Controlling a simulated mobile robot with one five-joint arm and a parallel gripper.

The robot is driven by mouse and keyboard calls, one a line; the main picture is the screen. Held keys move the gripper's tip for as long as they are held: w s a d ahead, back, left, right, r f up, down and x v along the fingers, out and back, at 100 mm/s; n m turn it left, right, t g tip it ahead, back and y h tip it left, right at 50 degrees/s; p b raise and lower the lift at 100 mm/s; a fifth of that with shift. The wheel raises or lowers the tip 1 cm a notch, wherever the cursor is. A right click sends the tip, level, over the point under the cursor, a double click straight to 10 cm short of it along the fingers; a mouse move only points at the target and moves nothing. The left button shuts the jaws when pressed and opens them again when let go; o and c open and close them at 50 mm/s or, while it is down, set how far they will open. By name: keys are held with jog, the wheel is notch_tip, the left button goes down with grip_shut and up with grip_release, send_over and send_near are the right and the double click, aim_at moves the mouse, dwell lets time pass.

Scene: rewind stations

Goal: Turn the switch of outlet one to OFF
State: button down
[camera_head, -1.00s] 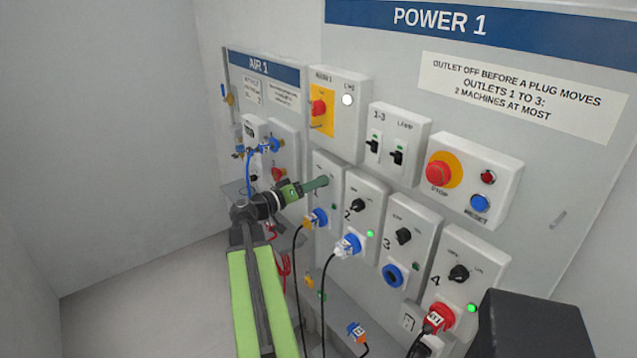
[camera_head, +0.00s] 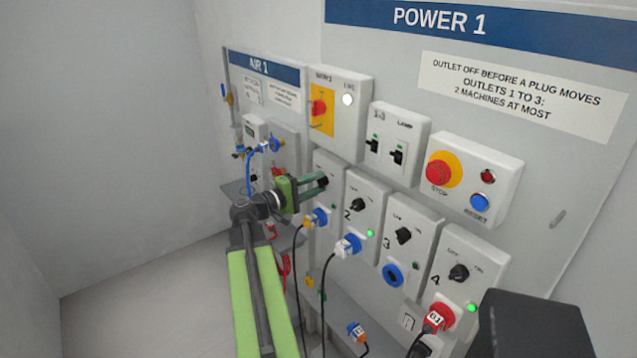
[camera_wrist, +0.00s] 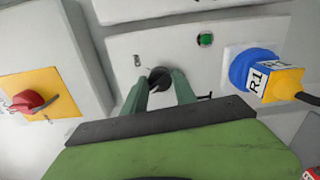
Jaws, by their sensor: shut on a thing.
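The outlet one box (camera_head: 330,165) is on the wall panel, left of outlet 2. Its black rotary switch (camera_wrist: 160,78) is between the two green fingertips of my gripper (camera_wrist: 159,88), which are shut on it. In the head view my gripper (camera_head: 322,182) reaches the box from the left, and the fingers partly cover the switch. The exact angle of the knob is hard to read. The outlet's round lamp (camera_wrist: 205,40) is dark green and looks unlit. A blue plug with a yellow end (camera_wrist: 262,78), marked R1, sits in the socket; it also shows in the head view (camera_head: 316,217).
Outlets 2 (camera_head: 366,200), 3 (camera_head: 410,240) and 4 (camera_head: 465,275) stand to the right; the lamps of 2 and 4 glow green. A red main switch on yellow (camera_head: 320,108) is above. Black cables hang below the plugs. Blue air hoses (camera_head: 253,160) are at the left.

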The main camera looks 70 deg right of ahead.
jog(key=shift+a+f+n, duration=0.1)
jog(key=shift+a+n, duration=0.05)
jog(key=shift+n, duration=1.85)
jog(key=c, duration=1)
grip_release()
jog(key=shift+w, duration=0.1)
jog(key=v, duration=1.7)
jog(key=shift+a, duration=0.2)
